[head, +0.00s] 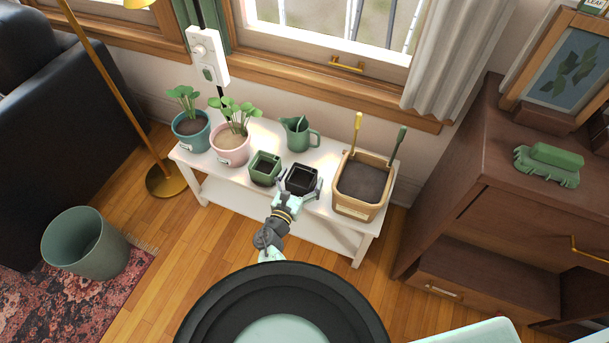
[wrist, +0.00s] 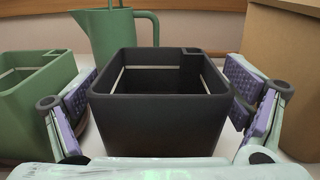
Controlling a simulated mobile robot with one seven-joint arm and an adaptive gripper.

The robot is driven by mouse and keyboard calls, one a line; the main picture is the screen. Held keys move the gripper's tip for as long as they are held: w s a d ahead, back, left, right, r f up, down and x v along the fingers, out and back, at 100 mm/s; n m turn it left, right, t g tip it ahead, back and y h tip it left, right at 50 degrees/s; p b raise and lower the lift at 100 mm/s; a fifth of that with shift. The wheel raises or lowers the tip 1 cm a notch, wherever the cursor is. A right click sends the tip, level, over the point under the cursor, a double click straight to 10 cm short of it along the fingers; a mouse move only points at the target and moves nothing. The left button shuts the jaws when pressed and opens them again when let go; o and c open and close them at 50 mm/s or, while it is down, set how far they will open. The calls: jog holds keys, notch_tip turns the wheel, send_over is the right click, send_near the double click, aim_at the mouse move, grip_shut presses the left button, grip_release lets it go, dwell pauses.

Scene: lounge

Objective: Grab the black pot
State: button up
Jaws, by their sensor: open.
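The black pot (head: 302,179) is a small, square, empty pot standing upright on the white bench (head: 212,168). In the wrist view the black pot (wrist: 158,118) fills the middle. My gripper (head: 298,184) is open, with one finger on each side of the pot. In the wrist view my gripper (wrist: 160,105) shows its purple-padded fingers to the left and right of the pot, with small gaps visible. The lower front of the pot is hidden by my gripper's body.
A green square pot (head: 265,168) stands close on the left. A wooden soil box (head: 360,208) with two tools stands on the right. A green watering can (head: 298,134) is behind. Two potted plants, one in a pink pot (head: 231,157), stand farther left.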

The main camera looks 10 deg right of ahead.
jog(key=shift+r, duration=0.1)
jog(key=shift+c, duration=0.3)
jog(key=c, duration=1.2)
